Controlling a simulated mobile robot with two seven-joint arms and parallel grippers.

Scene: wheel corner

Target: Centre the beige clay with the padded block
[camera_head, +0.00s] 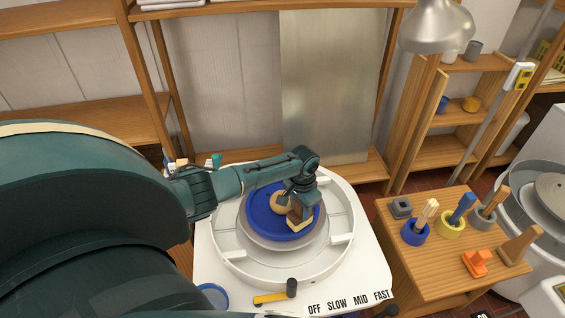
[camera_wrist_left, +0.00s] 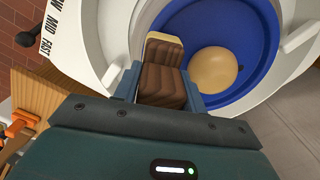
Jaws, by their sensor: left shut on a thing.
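The beige clay (camera_head: 281,202) is a round lump on the blue wheel disc (camera_head: 262,222), partly hidden by my left gripper and the block. It also shows in the left wrist view (camera_wrist_left: 214,69), where it looks off the disc's middle. My left gripper (camera_head: 299,203) is over the right part of the disc, shut on the padded block (camera_head: 299,217). In the left wrist view the block (camera_wrist_left: 163,75) is brown and ribbed with a pale end, between the two fingers. There the block and clay look apart by a small gap. My right gripper is not in view.
A white splash pan (camera_head: 343,205) surrounds the disc. A wooden side table (camera_head: 440,265) at the right bears tool cups and an orange item (camera_head: 478,262). A lamp (camera_head: 436,25) hangs above.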

